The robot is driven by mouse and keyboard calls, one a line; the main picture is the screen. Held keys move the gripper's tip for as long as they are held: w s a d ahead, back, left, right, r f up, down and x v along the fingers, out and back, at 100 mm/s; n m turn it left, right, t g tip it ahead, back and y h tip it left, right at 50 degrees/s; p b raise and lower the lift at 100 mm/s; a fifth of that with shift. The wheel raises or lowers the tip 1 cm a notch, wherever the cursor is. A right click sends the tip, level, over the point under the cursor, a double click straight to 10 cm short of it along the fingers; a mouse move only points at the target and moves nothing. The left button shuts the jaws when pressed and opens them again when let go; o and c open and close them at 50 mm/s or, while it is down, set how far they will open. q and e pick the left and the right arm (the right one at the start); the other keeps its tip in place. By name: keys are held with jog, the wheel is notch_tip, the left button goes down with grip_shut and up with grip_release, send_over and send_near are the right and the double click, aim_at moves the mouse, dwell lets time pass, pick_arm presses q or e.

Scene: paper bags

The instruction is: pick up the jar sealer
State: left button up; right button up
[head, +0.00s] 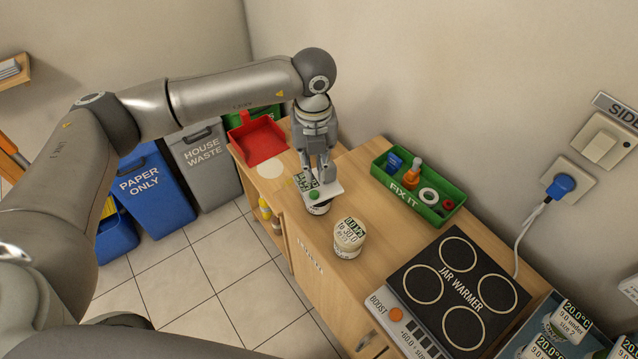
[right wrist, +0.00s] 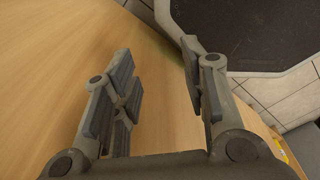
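A white, flat-topped device with a green button (head: 325,193), which looks like the jar sealer, is at the far part of the wooden counter. A dark, labelled round part (head: 318,208) shows under the white top. My right gripper (right wrist: 158,95) is open and empty in the right wrist view, over a wooden surface.
A pale-lidded jar (head: 349,237) stands just in front. A green FIX IT tray (head: 408,199) with small items lies to the right. The black jar warmer (head: 444,257) is nearer. A red dustpan (head: 257,139) is at the back left. Bins (head: 158,186) stand left of the counter.

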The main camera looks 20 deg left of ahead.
aim_at(319, 183)
pick_arm(q)
jog(key=o, duration=0.7)
jog(key=w+n+b, duration=0.1)
jog(key=b, duration=0.1)
jog(key=w+n+b, duration=0.1)
jog(key=w+b, duration=0.1)
jog(key=shift+d+n, duration=0.3)
jog(key=shift+n, duration=0.1)
jog(key=shift+o, duration=1.3)
jog(key=shift+w+d+n, duration=0.1)
jog(key=shift+w+n, duration=0.05)
jog(key=shift+n, duration=0.15)
jog(key=shift+o, duration=1.2)
jog(key=shift+w, duration=0.1)
jog(key=o, duration=0.6)
notch_tip(319, 183, down, 4)
jog(key=shift+f+p, duration=0.2)
jog(key=shift+p, duration=0.3)
jog(key=f+p, duration=0.1)
jog(key=f, duration=0.1)
jog(key=a+f+p, duration=0.1)
jog(key=f, duration=0.1)
jog(key=shift+f, duration=0.85)
pick_arm(e)
jog(key=shift+f, duration=0.85)
